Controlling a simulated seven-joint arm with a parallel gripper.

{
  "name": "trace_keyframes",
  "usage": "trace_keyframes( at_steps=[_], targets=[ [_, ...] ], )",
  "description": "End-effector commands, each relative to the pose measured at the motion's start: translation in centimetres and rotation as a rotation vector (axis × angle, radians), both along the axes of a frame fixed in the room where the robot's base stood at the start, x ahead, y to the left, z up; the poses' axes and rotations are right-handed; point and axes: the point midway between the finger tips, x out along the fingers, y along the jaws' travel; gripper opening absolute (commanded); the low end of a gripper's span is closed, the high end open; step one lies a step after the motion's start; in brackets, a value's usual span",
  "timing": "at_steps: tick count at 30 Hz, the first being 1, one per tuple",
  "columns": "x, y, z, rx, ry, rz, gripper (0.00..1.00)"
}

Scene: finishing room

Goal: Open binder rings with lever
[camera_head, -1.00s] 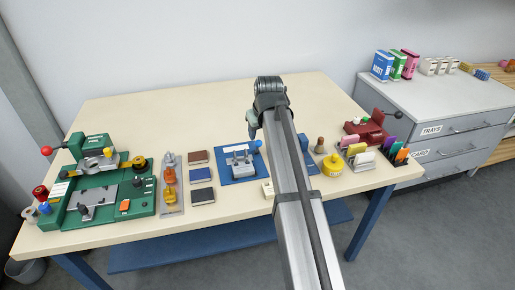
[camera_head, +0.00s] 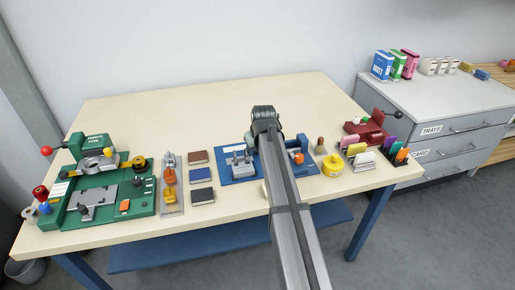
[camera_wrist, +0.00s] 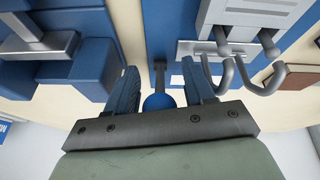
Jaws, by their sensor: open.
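The binder ring fixture (camera_head: 240,178) is a blue base plate with grey metal rings (camera_head: 238,160) on it, left of my arm. In the wrist view the curved ring prongs (camera_wrist: 238,72) show at the upper right, and a gap is visible between them. The lever (camera_wrist: 160,75) is a thin grey rod ending in a blue ball knob (camera_wrist: 160,102). My gripper (camera_wrist: 159,67) is open, with one finger on each side of the lever. I cannot tell whether either finger touches it. In the head view my arm hides the lever and fingers.
A second blue fixture with an orange part (camera_head: 297,158) stands close on the right of my arm. Notebooks (camera_head: 200,173) and a green machine (camera_head: 105,190) lie to the left. A yellow round container (camera_head: 333,166) stands to the right. The back of the table is clear.

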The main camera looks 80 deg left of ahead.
Motion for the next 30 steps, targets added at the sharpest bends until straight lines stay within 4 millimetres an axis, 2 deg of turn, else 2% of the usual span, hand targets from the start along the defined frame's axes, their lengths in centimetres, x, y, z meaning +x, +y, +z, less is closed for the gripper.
trace_keyframes(
  at_steps=[7,23,30],
  targets=[
    [0.0,0.0,-0.01,0.0,0.0,0.0,0.51],
    [0.01,0.0,0.0,0.0,0.0,0.0,0.0],
    [0.02,0.0,0.01,0.0,0.0,0.0,0.0]
  ],
)
